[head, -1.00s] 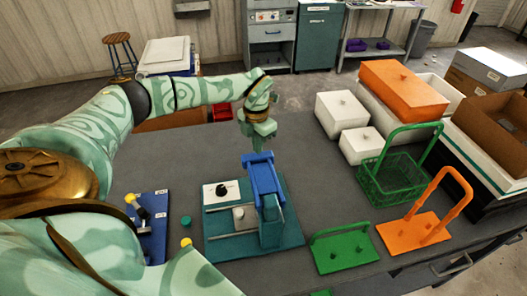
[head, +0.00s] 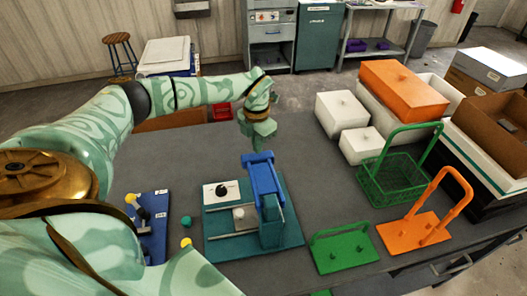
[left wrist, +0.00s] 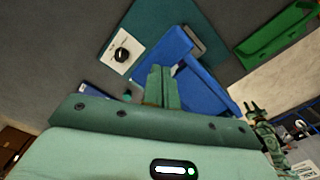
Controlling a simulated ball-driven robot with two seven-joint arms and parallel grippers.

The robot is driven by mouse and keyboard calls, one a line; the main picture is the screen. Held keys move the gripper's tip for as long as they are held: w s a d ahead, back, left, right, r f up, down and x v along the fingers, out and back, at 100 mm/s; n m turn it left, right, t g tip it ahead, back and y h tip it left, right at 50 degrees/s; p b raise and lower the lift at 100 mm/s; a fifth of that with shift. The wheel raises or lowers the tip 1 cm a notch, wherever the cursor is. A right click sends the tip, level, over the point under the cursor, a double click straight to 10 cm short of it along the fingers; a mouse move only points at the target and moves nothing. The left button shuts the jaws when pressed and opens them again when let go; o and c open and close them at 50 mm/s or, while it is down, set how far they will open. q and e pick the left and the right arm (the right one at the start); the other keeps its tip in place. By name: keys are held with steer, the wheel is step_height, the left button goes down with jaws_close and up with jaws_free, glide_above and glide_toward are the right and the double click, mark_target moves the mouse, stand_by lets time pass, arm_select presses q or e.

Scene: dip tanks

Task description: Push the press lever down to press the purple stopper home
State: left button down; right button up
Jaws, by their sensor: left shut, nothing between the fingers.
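The press stands on a teal base plate (head: 290,236) on the grey table, with its blue lever (head: 262,172) and blue frame on top. The press's blue parts also show in the left wrist view (left wrist: 172,60). A pale grey block (head: 239,214) sits between the rails left of the lever. I cannot make out a purple stopper. My left gripper (head: 259,143) is shut and empty, apart from the press, just above and beyond the lever's far end. Its closed fingers (left wrist: 160,82) overlap the blue parts in the left wrist view.
A white panel with a black knob (head: 221,190) is on the base plate. A blue board (head: 157,236) with a yellow-tipped lever lies left. A green holder (head: 343,250), orange holder (head: 412,232), green basket (head: 392,182) and white boxes (head: 343,113) stand right.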

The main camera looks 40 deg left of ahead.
mark_target(258, 157)
arm_select(q)
steer(key=shift+f, duration=0.15)
stand_by(0.3)
steer(key=shift+f+b, duration=0.95)
steer(key=shift+f, duration=1.1)
steer(key=shift+s+d+f+b, duration=0.2)
steer(key=shift+f+b, duration=0.1)
steer(key=shift+f, duration=0.35)
steer(key=shift+w+r, duration=0.1)
steer(key=shift+r, duration=0.1)
step_height(258, 157, up, 13)
steer(key=p, duration=1.2)
steer(key=shift+f, duration=0.15)
